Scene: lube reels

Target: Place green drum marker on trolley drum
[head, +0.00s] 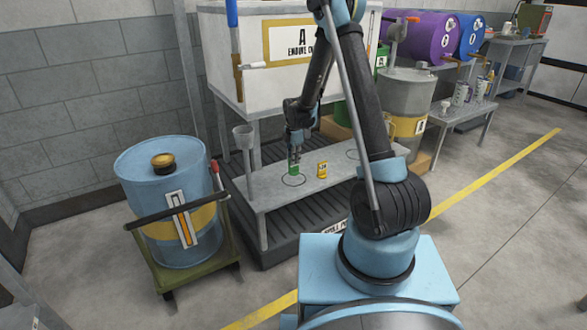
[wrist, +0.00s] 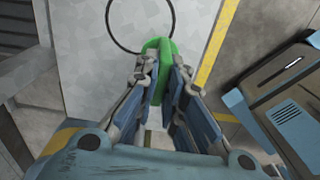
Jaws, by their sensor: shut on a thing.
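The green drum marker (head: 294,170) is at the left part of the grey bench, at the back edge of a black circle drawn there. My gripper (head: 295,155) points down and is shut on the marker's upper part. In the wrist view the green marker (wrist: 157,47) shows between the fingertips of my gripper (wrist: 160,66). I cannot tell whether the marker touches the bench. The trolley drum (head: 172,200) is light blue with a yellow band and stands upright on a green trolley (head: 190,262) at the left. A dark and yellow cap sits on its top.
A yellow marker (head: 321,170) stands on the bench (head: 275,198), right of the green one. A grey funnel-topped post (head: 245,145) rises at the bench's left end, between bench and drum. The white tank (head: 270,55) stands behind. The drum's top is mostly clear.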

